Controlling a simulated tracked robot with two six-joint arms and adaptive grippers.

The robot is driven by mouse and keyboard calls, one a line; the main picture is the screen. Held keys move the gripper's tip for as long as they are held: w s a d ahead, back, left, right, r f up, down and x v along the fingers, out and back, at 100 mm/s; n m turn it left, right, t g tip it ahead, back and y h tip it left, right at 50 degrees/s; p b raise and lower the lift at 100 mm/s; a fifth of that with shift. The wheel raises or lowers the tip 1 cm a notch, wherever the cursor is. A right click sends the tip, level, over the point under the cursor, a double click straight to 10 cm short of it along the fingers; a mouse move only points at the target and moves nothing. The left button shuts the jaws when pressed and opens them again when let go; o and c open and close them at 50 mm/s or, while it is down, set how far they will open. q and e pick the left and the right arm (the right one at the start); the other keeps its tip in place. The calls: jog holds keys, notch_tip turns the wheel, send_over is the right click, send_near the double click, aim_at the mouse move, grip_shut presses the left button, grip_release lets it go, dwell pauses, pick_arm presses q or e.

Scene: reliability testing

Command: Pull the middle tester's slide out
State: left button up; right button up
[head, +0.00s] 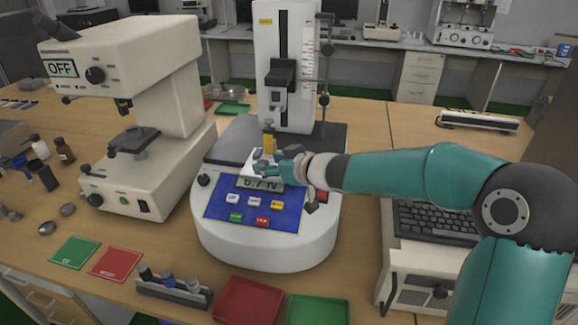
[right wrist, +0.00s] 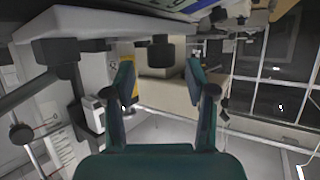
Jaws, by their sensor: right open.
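The middle tester (head: 265,240) is a white machine with a rounded base, a blue key panel and a display reading about 6.7 N. Its tall column (head: 266,40) carries a dark carriage (head: 281,78) on a vertical rail. I cannot tell for sure which part is the slide. My right gripper (head: 262,164) hangs in front of the column, over the display area, and hides part of the base. In the right wrist view the two fingers (right wrist: 160,80) are open and apart. A dark block (right wrist: 161,54) shows between and beyond them; I see no contact. My left gripper is not in view.
A white tester (head: 135,180) with an OFF display stands at the left. Green (head: 75,252) and red (head: 118,262) cards, a specimen rack (head: 173,291) and a red tray (head: 248,301) lie in front. A keyboard (head: 437,221) is at the right, under my right arm.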

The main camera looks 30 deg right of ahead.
jog(key=v, duration=0.8)
jog(key=shift+s, duration=0.4)
jog(key=shift+d, duration=0.1)
